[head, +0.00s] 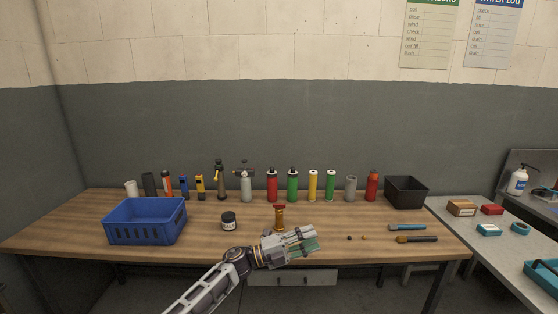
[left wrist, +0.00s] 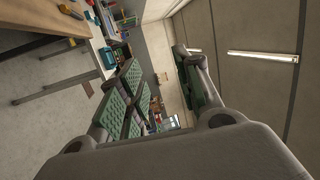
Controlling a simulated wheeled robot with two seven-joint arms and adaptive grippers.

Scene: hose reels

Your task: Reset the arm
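My left gripper (head: 306,242) is at the front edge of the wooden workbench (head: 190,235) in the head view, with its fingers pointing right. In the left wrist view its green-padded fingers (left wrist: 158,85) stand apart with nothing between them. A brass fitting with a red top (head: 279,218) stands upright on the bench just behind the gripper, and its lower part is partly hidden by it. I cannot tell whether they touch. My right gripper is in neither view.
A blue crate (head: 146,236), a small dark jar (head: 228,220) and a black bin (head: 405,193) are on the bench. Several bottles and cylinders line its back. A grey side table (head: 480,245) adjoins on the right.

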